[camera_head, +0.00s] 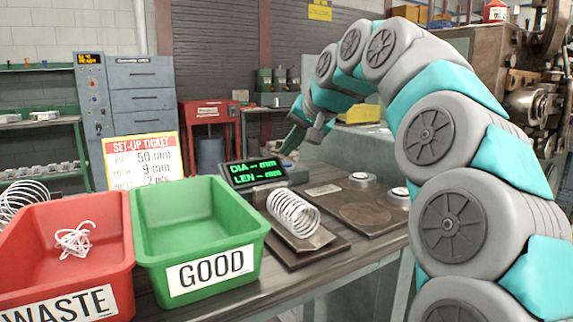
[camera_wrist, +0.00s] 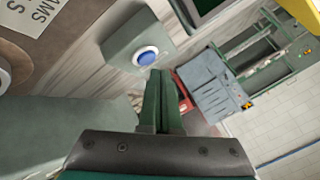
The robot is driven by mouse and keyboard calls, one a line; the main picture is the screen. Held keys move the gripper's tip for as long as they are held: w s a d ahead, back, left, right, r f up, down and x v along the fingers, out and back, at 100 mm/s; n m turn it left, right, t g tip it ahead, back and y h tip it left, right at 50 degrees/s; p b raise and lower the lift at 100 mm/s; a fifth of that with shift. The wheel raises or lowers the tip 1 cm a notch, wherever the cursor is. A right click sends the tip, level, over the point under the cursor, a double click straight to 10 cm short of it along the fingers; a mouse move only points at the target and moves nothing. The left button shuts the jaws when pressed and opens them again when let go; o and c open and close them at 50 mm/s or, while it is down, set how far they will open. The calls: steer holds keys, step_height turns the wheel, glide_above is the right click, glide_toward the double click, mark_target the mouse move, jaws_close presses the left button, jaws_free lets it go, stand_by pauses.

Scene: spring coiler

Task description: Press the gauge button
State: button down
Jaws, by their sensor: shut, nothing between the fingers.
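The gauge display (camera_head: 253,172) shows green "DIA -- mm" and "LEN -- mm" in the head view. A coiled wire spring (camera_head: 293,212) lies on the dark plate in front of it. In the wrist view, a round blue button (camera_wrist: 146,57) with a pale ring sits on a grey-green box (camera_wrist: 122,42). My gripper (camera_wrist: 160,72) is shut and empty, its fingertips just beside the button's lower right edge in the picture. I cannot tell whether they touch it. In the head view my gripper (camera_head: 291,140) is behind the display, to its right; the button is not visible there.
A green GOOD bin (camera_head: 160,255) and a red WASTE bin (camera_head: 30,265) holding tangled white wire stand at the left of the bench. A plate with two round metal pieces (camera_head: 362,180) lies right of the spring. A set-up ticket (camera_head: 142,160) stands behind the bins.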

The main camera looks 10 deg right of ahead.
mark_target(289, 165)
steer(key=shift+f, duration=0.4)
steer(key=shift+f+b, duration=0.4)
stand_by(0.8)
stand_by(0.3)
steer(key=shift+r+p, duration=0.6)
steer(key=shift+r, duration=0.2)
steer(key=shift+r+p, duration=1.15)
steer(key=shift+r, duration=0.5)
steer(key=shift+r+p, duration=0.3)
steer(key=shift+r, duration=0.55)
